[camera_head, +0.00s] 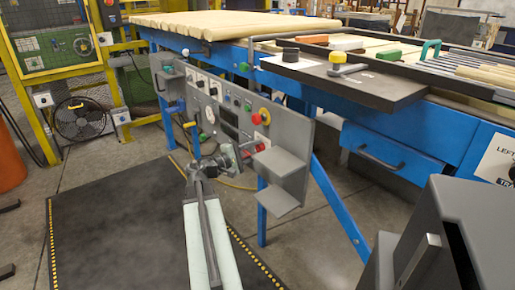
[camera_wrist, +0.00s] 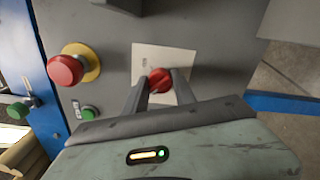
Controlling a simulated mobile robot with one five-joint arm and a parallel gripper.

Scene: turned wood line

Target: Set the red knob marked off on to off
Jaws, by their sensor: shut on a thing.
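The red knob (camera_wrist: 160,80) sits on a pale square plate (camera_wrist: 147,57) on the grey control panel. In the wrist view my gripper (camera_wrist: 162,88) has one finger on each side of the knob and is shut on it. In the head view my gripper (camera_head: 246,150) reaches the panel's lower right part, and a bit of the red knob (camera_head: 260,147) shows beside it. The off and on marks are too small to read, and the fingers cover part of the plate, so the knob's setting cannot be told.
The grey panel (camera_head: 290,128) also carries a red mushroom button on a yellow base (camera_wrist: 67,69), a green button (camera_wrist: 89,112) and several dials. Two grey shelves (camera_head: 278,198) stick out below the knob. A blue-framed conveyor table (camera_head: 370,118) stands behind.

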